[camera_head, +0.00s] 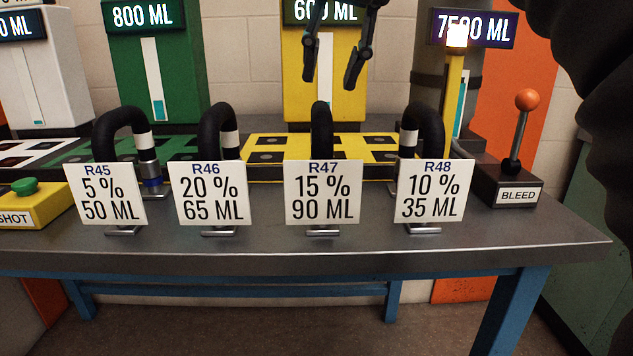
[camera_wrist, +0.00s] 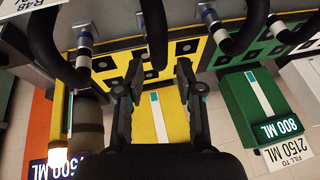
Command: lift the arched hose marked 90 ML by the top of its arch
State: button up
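The arched black hose marked 90 ML (camera_head: 321,128) stands on the bench behind its white card (camera_head: 323,193), which reads R47, 15 %, 90 ML. The card hides its lower part. In the wrist view this hose (camera_wrist: 155,30) runs in from the top edge, its end just beyond the gap between my fingertips. My gripper (camera_head: 331,82) is open and empty, above and apart from the arch, in front of the yellow unit. In the wrist view my gripper (camera_wrist: 159,68) shows its two fingers spread, with nothing between them.
Hoses R46 (camera_head: 216,125) and R48 (camera_head: 436,128) stand on either side, with R45 (camera_head: 112,122) farther left. A BLEED lever (camera_head: 515,150) stands at the right. Behind are the green unit (camera_head: 185,75) and yellow unit (camera_head: 355,103). The bench front edge (camera_head: 300,257) is clear.

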aim_at(321, 160)
jog(key=b+x, duration=0.2)
jog(key=x, duration=0.8)
jog(key=shift+w, duration=0.2)
jog(key=shift+d+r, duration=0.1)
grip_shut()
